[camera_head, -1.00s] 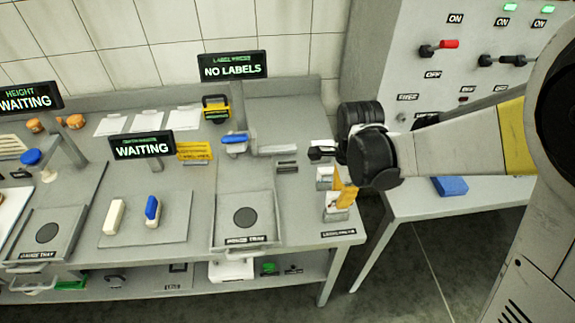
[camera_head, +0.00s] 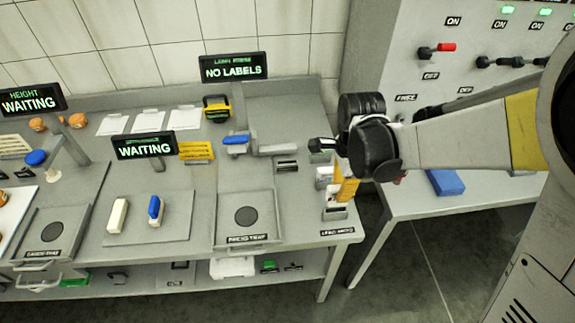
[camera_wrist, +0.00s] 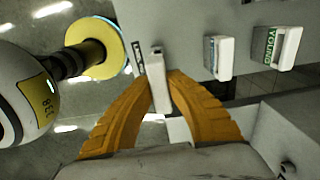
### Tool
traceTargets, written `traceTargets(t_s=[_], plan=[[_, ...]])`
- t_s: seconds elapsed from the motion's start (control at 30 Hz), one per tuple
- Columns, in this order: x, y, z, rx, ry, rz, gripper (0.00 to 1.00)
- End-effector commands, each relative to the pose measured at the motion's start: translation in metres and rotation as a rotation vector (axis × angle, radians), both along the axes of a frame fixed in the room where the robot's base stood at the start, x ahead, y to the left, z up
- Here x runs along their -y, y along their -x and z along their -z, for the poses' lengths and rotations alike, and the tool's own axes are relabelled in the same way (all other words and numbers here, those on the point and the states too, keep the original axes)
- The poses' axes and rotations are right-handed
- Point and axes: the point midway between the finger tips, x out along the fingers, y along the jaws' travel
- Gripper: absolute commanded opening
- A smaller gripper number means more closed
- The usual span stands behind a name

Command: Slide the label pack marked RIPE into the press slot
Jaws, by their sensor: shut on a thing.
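My gripper (camera_head: 346,190) is at the front right of the bench. In the wrist view its orange fingers (camera_wrist: 160,92) are shut on a white label pack (camera_wrist: 159,82), beside the printed plate. The held pack's marking is hidden. I cannot tell whether the pack is clear of its holder (camera_head: 335,214). Two more packs stand in the row: a middle one (camera_wrist: 219,57) with an unreadable label and one marked YOUNG (camera_wrist: 277,47). The label press sign (camera_head: 233,67) reads NO LABELS. A dark slot (camera_head: 286,165) sits on the bench below it, probably the press slot.
A blue-handled part (camera_head: 236,139) and a grey bar stand left of the slot. The press tray (camera_head: 246,217) lies in front. A side table with a blue block (camera_head: 447,183) and a lever panel (camera_head: 470,50) are to the right. A gap separates the tables.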

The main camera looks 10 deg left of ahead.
Motion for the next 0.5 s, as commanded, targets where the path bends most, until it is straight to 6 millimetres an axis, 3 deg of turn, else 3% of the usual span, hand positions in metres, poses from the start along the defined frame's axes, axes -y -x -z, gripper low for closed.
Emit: traceTargets(t_s=[0.27, 0.5], plan=[[0.000, 0.000, -0.003, 0.000, 0.000, 0.000, 0.00], [0.000, 0.000, -0.024, 0.000, 0.000, 0.000, 0.00]])
